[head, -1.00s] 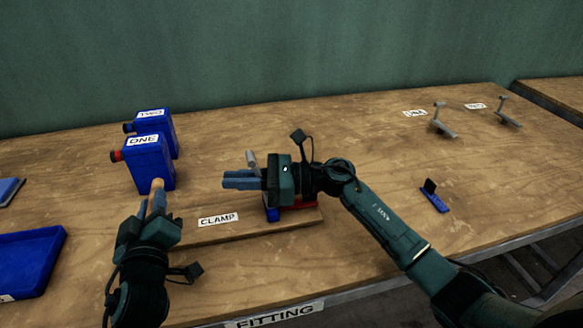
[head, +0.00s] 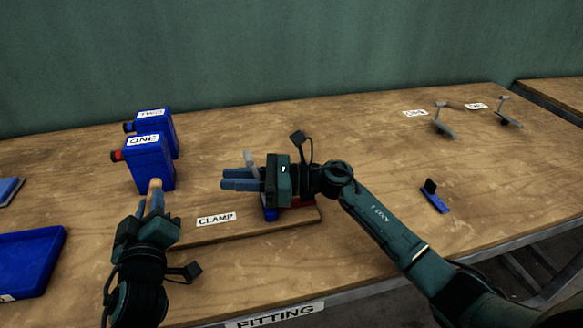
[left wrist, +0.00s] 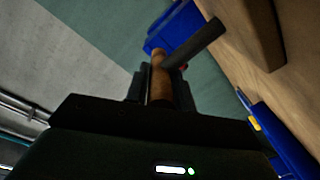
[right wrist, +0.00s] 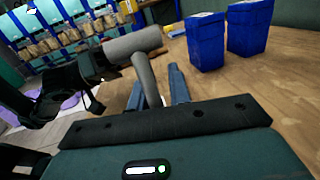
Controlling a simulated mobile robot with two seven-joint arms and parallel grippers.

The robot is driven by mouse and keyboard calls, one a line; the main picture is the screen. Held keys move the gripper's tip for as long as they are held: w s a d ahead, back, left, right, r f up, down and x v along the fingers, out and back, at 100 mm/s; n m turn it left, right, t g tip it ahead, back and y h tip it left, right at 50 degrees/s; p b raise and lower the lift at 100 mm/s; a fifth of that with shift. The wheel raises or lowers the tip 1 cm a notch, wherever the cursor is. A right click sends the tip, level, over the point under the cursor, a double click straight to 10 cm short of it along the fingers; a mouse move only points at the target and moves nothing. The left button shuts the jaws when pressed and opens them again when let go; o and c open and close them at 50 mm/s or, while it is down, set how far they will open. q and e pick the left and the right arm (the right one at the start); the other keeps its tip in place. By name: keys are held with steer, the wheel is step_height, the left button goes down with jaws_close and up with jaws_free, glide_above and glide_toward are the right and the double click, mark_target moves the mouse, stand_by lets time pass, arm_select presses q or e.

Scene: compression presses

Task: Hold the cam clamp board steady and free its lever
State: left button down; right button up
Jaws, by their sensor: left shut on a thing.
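The wooden clamp board (head: 255,228) lies on the bench with a CLAMP label in front. A tan peg (head: 156,184) stands at its left end. My left gripper (head: 155,203) is shut on this peg (left wrist: 160,88). The grey lever (head: 250,158) rises beside my right gripper (head: 240,178). In the right wrist view the lever (right wrist: 146,70) has a thick cylindrical handle and crosses in front of my right fingers (right wrist: 160,90), which are apart. I cannot tell whether they touch it. Red and blue clamp parts (head: 270,214) are mostly hidden under my right gripper.
Blue containers labelled ONE (head: 150,165) and TWO (head: 152,122) stand behind on the left. A blue tray (head: 30,255) is at the left edge. A small blue thing (head: 434,202) and two grey levers (head: 442,122) are on the right. The bench between is clear.

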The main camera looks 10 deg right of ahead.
steer(key=o, duration=0.4)
steer(key=shift+s+a+f, duration=0.25)
steer(key=shift+a+f, duration=0.1)
steer(key=shift+f, duration=0.2)
steer(key=shift+s+a+f, duration=0.25)
steer(key=shift+a+f, duration=0.05)
steer(key=shift+f, duration=0.25)
steer(key=shift+c, duration=0.2)
steer(key=shift+w+d+r+g, duration=0.1)
steer(key=shift+d+r+g, duration=0.1)
steer(key=shift+r+g, duration=0.15)
steer(key=shift+d, duration=0.15)
steer(key=d+r, duration=0.1)
steer(key=d, duration=0.1)
steer(key=d+r, duration=0.1)
steer(key=d, duration=0.1)
steer(key=d+r, duration=0.1)
steer(key=d, duration=0.1)
steer(key=shift+r, duration=0.25)
steer(key=w+d+m+t+h, duration=0.1)
steer(key=d+m+t+h, duration=0.9)
steer(key=d, duration=1.6)
steer(key=shift+m+t+h, duration=0.4)
steer(key=shift+m+t, duration=1.7)
steer(key=shift+t, duration=1.15)
